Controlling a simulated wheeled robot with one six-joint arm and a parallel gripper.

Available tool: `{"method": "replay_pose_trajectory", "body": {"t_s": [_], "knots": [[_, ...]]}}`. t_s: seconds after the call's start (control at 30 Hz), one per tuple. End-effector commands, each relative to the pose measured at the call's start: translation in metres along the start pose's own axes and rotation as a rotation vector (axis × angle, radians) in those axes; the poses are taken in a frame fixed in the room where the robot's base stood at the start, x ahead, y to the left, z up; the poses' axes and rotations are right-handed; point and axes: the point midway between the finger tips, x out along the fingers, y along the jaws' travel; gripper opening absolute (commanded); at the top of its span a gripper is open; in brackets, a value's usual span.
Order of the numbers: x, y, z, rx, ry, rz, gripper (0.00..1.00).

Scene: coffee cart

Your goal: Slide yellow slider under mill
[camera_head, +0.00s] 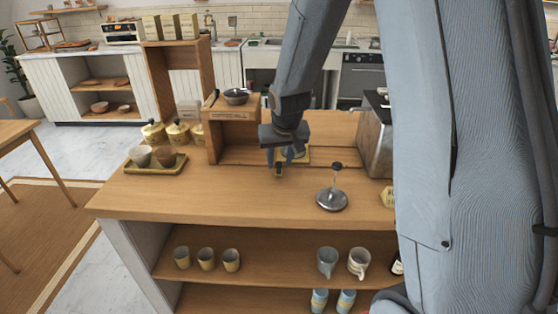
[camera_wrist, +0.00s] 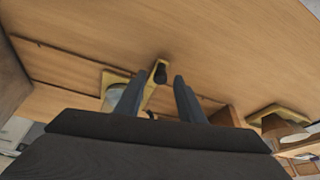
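The yellow slider (camera_head: 279,168) lies on the counter below my gripper, its dark-tipped handle towards the front edge. In the wrist view the slider (camera_wrist: 151,95) has a wider yellow plate with a pale round thing on it, partly behind a finger. My gripper (camera_head: 286,157) points down and is open; in the wrist view its fingers (camera_wrist: 160,82) stand on either side of the handle, with gaps. I cannot tell the height between them. The wooden housing with a dark bowl on top (camera_head: 231,120), seemingly the mill, stands left of my gripper.
A yellow tray (camera_head: 157,170) with cups is at the left, with yellow-lidded jars (camera_head: 178,133) behind. A round metal tool (camera_head: 332,199) stands right of the slider. A metal machine (camera_head: 375,140) is further right. The front counter is mostly clear.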

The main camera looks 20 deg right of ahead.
Motion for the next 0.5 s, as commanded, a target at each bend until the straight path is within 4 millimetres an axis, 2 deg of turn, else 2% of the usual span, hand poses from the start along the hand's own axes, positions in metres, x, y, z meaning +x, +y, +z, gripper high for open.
{"method": "replay_pose_trajectory", "body": {"t_s": [0.2, 0.5], "knots": [[0.013, -0.002, 0.0, -0.003, 0.001, -0.001, 0.35], [0.015, -0.002, 0.0, -0.002, 0.001, -0.001, 0.35]]}}
